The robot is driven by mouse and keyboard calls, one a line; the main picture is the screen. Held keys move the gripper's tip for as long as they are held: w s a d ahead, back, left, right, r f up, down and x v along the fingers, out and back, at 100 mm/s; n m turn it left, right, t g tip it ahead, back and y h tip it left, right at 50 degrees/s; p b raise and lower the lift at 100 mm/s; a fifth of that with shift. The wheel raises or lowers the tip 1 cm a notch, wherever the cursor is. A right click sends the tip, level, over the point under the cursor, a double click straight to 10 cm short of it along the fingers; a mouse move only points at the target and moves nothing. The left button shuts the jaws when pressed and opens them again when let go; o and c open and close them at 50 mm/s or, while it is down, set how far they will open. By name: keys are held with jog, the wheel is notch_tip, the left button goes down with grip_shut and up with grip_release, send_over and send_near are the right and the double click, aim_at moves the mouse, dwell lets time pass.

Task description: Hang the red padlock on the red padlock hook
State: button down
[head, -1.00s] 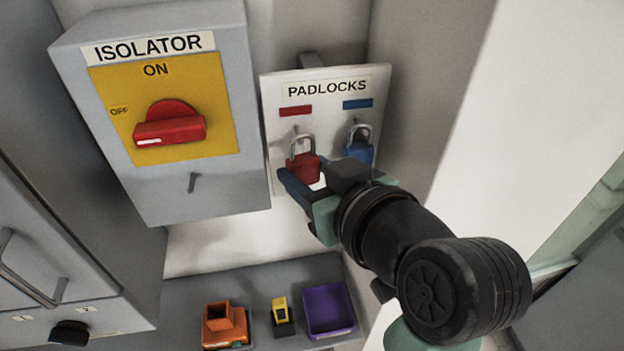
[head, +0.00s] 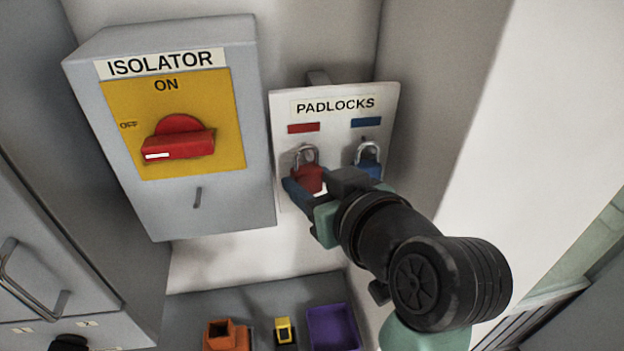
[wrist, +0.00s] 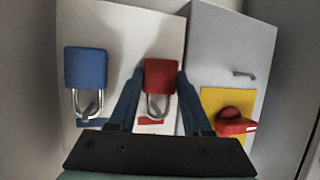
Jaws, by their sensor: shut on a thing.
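The red padlock (head: 308,178) is in front of the white PADLOCKS board, under the red label (head: 303,128). My gripper (head: 309,188) is shut on its body from the front. In the wrist view the red padlock (wrist: 159,77) sits between the two blue fingers (wrist: 160,93), its silver shackle toward the board's label end. The red padlock hook is largely hidden behind the shackle at its top; I cannot tell whether the shackle is around it or only in front of it.
The blue padlock (head: 367,159) hangs under the blue label, close to the right of my gripper. The isolator box (head: 259,130) stands just left of the board. Below is a shelf with an orange object (head: 226,337), a yellow-black object (head: 284,331) and a purple tray (head: 334,328).

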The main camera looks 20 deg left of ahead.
jog(key=shift+c, duration=1.3)
grip_release()
jog(key=shift+d+r, duration=0.1)
jog(key=shift+d, duration=0.1)
